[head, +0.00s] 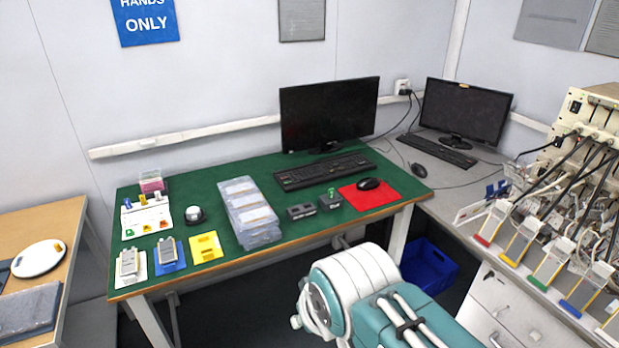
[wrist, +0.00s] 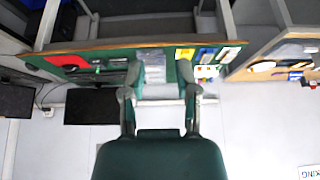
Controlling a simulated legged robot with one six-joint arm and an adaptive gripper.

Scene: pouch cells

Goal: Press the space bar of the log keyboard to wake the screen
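A black keyboard (head: 324,171) lies on the green-topped desk in front of a dark monitor (head: 330,114). A second black keyboard (head: 444,152) lies on the grey bench to the right, below another dark monitor (head: 466,111). No label shows which is the log keyboard. Both screens look black. In the wrist view, which is upside down, my gripper (wrist: 160,68) has its two fingers spread wide with nothing between them. It is apart from the desk and both keyboards. The head view shows my teal and white arm at the bottom, but not the fingers.
A cabled test rack (head: 590,130) crowds the right bench.

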